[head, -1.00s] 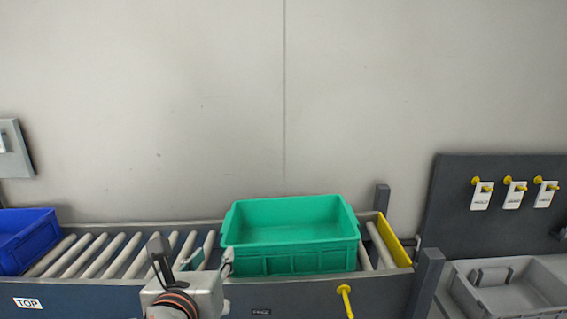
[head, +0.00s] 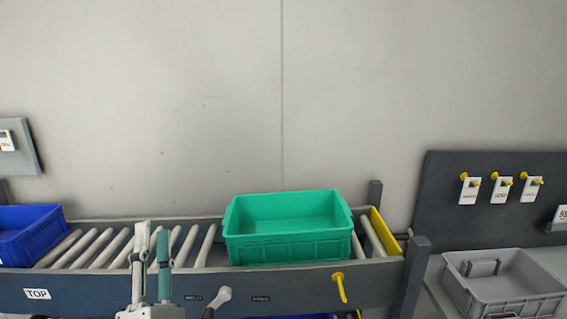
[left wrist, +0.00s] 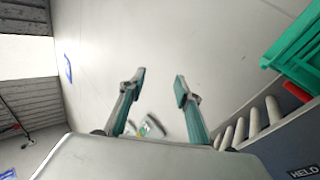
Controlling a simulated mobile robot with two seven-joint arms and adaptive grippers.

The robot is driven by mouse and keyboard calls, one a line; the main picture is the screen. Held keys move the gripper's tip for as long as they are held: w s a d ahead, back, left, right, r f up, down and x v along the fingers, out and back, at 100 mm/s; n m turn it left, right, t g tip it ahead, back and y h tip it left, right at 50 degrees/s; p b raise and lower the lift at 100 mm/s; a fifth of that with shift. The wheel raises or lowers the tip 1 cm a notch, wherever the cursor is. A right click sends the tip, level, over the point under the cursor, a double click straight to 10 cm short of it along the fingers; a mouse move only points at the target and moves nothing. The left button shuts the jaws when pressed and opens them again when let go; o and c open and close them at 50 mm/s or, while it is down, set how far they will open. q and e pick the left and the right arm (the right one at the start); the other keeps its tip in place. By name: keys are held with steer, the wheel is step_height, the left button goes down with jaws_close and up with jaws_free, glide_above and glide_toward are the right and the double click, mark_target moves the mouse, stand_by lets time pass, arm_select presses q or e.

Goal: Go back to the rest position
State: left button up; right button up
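My left gripper (head: 152,229) is at the lower left of the head view, in front of the roller conveyor (head: 300,278), with its fingers pointing up. In the left wrist view the two fingers of this gripper (left wrist: 160,76) are apart with nothing between them. A green crate (head: 290,246) stands on the conveyor, to the right of the gripper and apart from it; part of it shows at the right edge of the left wrist view (left wrist: 298,55). My right gripper is not clearly in view.
A blue crate (head: 28,242) is at the conveyor's left end. A yellow hook (head: 340,288) sticks out from the conveyor front. A pale grey piece (head: 219,298), unclear to me, shows nearby. A grey tray (head: 512,294) and a dark board (head: 440,190) with tags stand right.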

arm_select(q)
steer(key=s+d+f+m+g+h, duration=0.1)
steer(key=d+f+m+g+h, duration=0.4)
steer(key=f+m, duration=0.65)
steer(key=s+d+f+m+g+h, duration=0.15)
steer(key=d+f+m+h, duration=0.25)
steer(key=f+m+h, duration=0.55)
steer(key=s+a+f+m+g+y, duration=0.2)
steer(key=s+f, duration=0.2)
steer(key=f, duration=0.5)
steer(key=s+a+f+m+g+y, duration=0.2)
steer(key=s+f+m+g, duration=0.1)
steer(key=f, duration=0.7)
steer(key=s+a+f+m+g+y, duration=0.2)
steer(key=s+f, duration=0.3)
steer(key=f, duration=0.4)
steer(key=shift+s+a+f+m, duration=0.15)
steer(key=shift+s+a+m, duration=0.1)
steer(key=shift+a+m, duration=0.4)
steer(key=shift+d, duration=0.1)
steer(key=shift+c, duration=0.8)
steer(key=shift+w+d, duration=0.1)
